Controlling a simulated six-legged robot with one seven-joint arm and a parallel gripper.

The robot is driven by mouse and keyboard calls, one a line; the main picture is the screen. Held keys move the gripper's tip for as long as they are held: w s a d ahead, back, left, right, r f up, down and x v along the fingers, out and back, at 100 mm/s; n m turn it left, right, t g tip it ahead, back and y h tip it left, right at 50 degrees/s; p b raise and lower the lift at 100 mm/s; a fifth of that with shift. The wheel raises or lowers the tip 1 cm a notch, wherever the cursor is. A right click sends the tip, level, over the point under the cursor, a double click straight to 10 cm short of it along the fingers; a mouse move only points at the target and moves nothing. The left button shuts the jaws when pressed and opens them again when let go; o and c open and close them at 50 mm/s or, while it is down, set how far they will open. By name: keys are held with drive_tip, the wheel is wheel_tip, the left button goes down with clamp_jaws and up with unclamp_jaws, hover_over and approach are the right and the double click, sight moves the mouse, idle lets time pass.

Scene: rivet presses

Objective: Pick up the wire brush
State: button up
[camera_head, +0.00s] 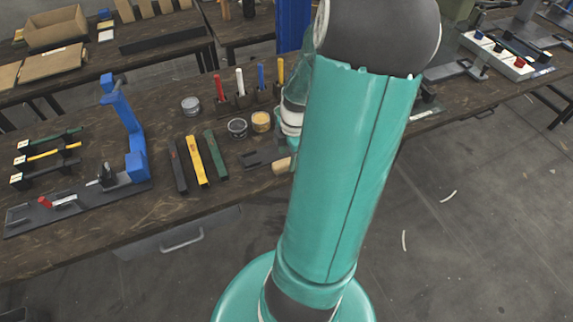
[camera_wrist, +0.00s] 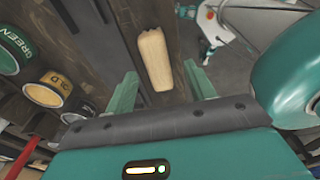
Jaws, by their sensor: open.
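A light wooden handle (camera_wrist: 154,60), which I take to be the wire brush's, lies between and beyond my fingers in the wrist view. No bristles show. In the head view a tan wooden end (camera_head: 281,165) shows on the bench beside my arm, and the rest is hidden behind the arm. My gripper (camera_wrist: 161,73) is open, with one teal finger on each side of the handle. The fingers do not visibly touch it. In the head view my fingers are hidden by my arm.
Open tins (camera_head: 237,128) stand left of the handle, with upright colored-handled tools (camera_head: 240,82) behind. Black, yellow and green bars (camera_head: 195,160) lie further left. A blue press (camera_head: 126,125) stands on the wooden bench (camera_head: 180,215). Open floor (camera_head: 470,220) lies right.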

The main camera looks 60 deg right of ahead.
sight(287, 161)
drive_tip(key=shift+w+a+f, duration=0.1)
drive_tip(key=shift+w+f, duration=0.05)
drive_tip(key=shift+f, duration=0.75)
drive_tip(key=shift+w+f, duration=0.1)
drive_tip(key=shift+f, duration=0.8)
drive_tip(key=shift+f, duration=0.15)
drive_tip(key=c, duration=1.1)
